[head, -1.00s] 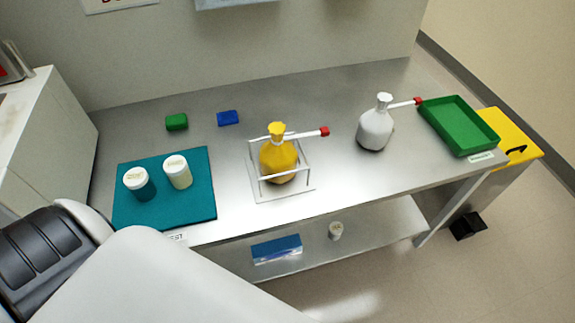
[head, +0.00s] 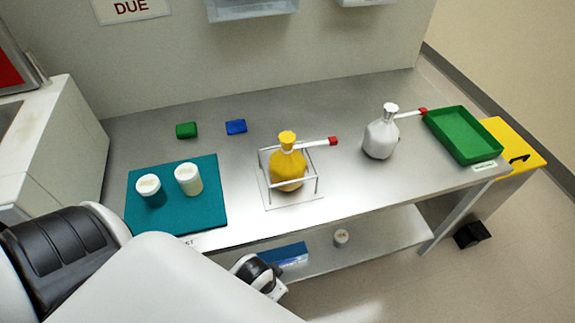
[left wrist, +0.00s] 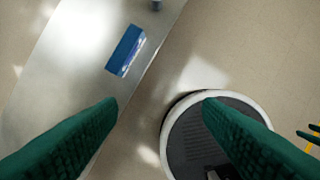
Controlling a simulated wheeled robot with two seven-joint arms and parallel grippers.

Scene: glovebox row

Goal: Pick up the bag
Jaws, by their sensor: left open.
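A yellow bag (head: 287,171) with a gathered, tied neck stands upright inside a white wire rack (head: 316,184) on the steel bench. A red-tipped white stick juts right from its neck. A second bag, white-grey (head: 381,140), stands free on the bench to the right, with a similar red-tipped stick. My left gripper (left wrist: 161,102) is open and empty in the left wrist view, its two green fingers wide apart. In the head view only a black-and-white part of my left arm shows in front of the bench; the fingers are hidden. My right gripper is not in view.
A teal mat (head: 212,217) holds two white-lidded jars (head: 188,179). Green (head: 186,130) and blue (head: 236,127) blocks lie behind. A green tray (head: 443,139) is at the right end. The lower shelf holds a blue box (left wrist: 125,50) and a small jar (head: 341,237).

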